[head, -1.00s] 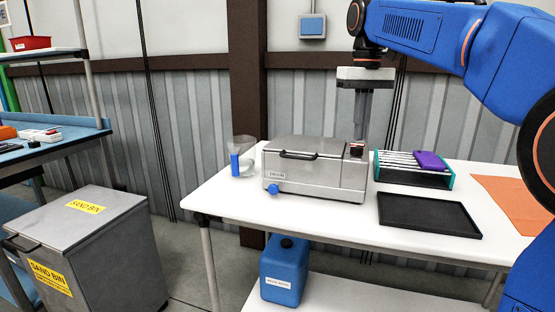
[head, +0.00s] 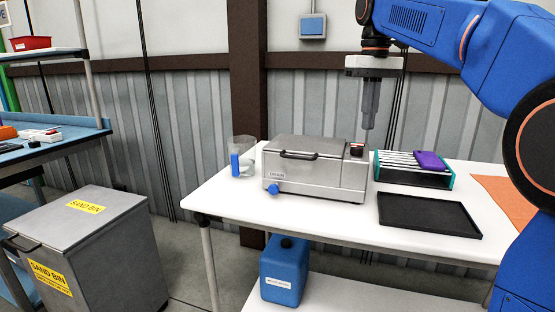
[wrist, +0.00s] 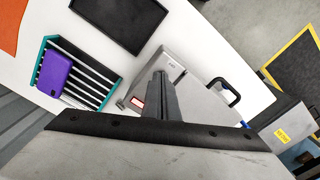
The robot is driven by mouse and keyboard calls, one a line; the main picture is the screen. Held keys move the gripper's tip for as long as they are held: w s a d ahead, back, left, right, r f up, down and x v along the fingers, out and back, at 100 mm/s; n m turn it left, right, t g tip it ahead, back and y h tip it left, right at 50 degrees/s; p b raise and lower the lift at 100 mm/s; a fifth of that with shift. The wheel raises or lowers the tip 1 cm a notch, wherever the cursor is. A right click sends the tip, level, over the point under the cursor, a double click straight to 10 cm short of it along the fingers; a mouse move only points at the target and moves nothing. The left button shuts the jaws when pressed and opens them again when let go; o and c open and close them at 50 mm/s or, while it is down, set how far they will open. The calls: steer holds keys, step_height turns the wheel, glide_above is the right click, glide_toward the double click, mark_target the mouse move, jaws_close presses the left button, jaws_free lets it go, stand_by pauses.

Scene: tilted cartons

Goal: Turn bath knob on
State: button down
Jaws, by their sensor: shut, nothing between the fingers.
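The bath is a silver metal box (head: 315,181) with a closed lid and black handle, standing on the white table. A small dark control with some red (head: 356,150) shows on the strip right of the lid; I cannot tell its setting. A blue drain knob (head: 273,189) is low on the bath's front left. My gripper (head: 369,127) is shut and empty, pointing down above and slightly right of the control strip, apart from it. In the wrist view, my gripper (wrist: 161,76) hides part of the bath (wrist: 190,88); a red-and-white panel (wrist: 138,101) shows beside it.
A teal rack (head: 449,181) with a purple item (head: 430,160) stands right of the bath, with a black tray (head: 428,214) in front. A clear beaker (head: 243,160) stands left. A blue jug (head: 284,270) is below. A sand bin (head: 90,245) is at lower left.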

steer(key=shift+f, duration=3.15)
steer(key=shift+a, duration=0.35)
steer(key=shift+s, duration=0.1)
steer(key=shift+s+d, duration=0.1)
steer(key=shift+s, duration=0.25)
step_height(320, 180, up, 6)
